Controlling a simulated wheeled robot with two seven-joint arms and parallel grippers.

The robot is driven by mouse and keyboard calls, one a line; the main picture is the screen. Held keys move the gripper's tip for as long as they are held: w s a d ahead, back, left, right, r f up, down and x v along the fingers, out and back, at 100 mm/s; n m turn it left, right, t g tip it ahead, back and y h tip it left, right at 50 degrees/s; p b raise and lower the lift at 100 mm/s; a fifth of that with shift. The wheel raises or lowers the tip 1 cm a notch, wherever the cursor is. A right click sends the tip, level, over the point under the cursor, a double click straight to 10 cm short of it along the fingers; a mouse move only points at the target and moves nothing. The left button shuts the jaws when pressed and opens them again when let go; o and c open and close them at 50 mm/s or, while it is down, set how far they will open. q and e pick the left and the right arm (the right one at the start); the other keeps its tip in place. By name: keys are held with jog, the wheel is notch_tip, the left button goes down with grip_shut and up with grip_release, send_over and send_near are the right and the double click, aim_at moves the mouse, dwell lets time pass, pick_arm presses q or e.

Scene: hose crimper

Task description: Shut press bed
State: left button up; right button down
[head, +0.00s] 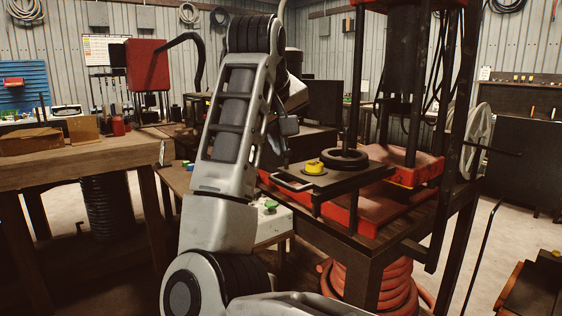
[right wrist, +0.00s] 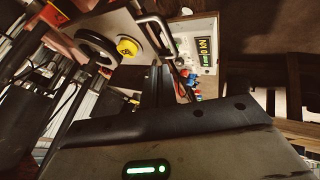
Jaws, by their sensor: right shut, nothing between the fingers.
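The press bed (head: 330,184) is a dark flat plate on the red press, sticking out to the left of its frame. A yellow capped fitting (head: 315,166) and a black ring (head: 345,158) sit on it. Its bar handle (head: 292,182) is at the left front edge; the handle also shows in the right wrist view (right wrist: 160,28). My right gripper (head: 285,126) is shut and empty, above and behind the handle and apart from it in the head view. My right arm hides part of the area behind. My left gripper is not in view.
A pale control box (head: 272,227) with a green button stands below the bed; its display (right wrist: 203,48) shows in the right wrist view. A wooden bench (head: 85,158) is at left. Red hose (head: 385,283) is coiled under the press table. A spoked wheel (head: 479,138) is at right.

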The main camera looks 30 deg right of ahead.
aim_at(288, 170)
jog(key=p+x, duration=0.1)
jog(key=x, duration=0.8)
jog(key=shift+s+d+f, duration=0.1)
jog(key=shift+d+f, duration=0.05)
jog(key=shift+f, duration=0.05)
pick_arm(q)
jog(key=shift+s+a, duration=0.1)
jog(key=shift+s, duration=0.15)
pick_arm(e)
jog(key=shift+d, duration=0.15)
